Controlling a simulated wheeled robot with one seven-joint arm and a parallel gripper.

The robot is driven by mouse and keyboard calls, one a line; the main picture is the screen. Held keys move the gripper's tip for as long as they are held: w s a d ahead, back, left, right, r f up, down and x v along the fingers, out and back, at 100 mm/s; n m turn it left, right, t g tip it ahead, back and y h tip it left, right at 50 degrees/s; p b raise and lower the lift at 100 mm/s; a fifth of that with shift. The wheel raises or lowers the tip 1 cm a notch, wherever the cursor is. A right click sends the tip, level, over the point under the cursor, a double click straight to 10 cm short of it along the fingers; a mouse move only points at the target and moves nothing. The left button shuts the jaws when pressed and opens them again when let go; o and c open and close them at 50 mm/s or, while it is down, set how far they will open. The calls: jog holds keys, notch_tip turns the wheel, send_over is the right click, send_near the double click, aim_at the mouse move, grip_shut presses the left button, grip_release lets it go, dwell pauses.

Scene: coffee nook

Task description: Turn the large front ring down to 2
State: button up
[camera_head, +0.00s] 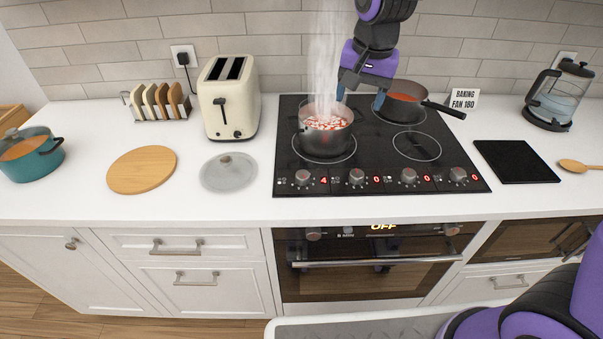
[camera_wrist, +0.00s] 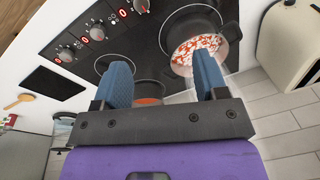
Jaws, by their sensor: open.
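The black hob (camera_head: 372,160) has a row of knobs along its front edge. The leftmost knob (camera_head: 303,177) has a red 4 lit beside it, and the other three displays read 0. The large front ring (camera_head: 347,153) is at the front left, mostly covered by a steaming dark pot (camera_head: 327,140) with red and white contents. The pot also shows in the wrist view (camera_wrist: 187,70). My gripper (camera_head: 360,95) is open and empty, over the back of the hob, behind the pot and away from the knobs. Its blue fingertips (camera_wrist: 163,75) are apart in the wrist view.
A pan (camera_head: 402,97) with orange-red contents stands at the back right of the hob, close to my gripper. A smaller empty ring (camera_head: 416,146) lies at front right. A toaster (camera_head: 228,100) and a glass lid (camera_head: 229,173) are left of the hob; a black board (camera_head: 515,163) is right.

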jog(key=m+g, duration=0.1)
send_near(303, 174)
jog(key=shift+h, duration=0.4)
jog(key=f, duration=0.9)
jog(key=shift+w+a+f, duration=0.15)
jog(key=shift+a+f, duration=0.2)
jog(key=shift+a, duration=0.05)
jog(key=c, duration=0.9)
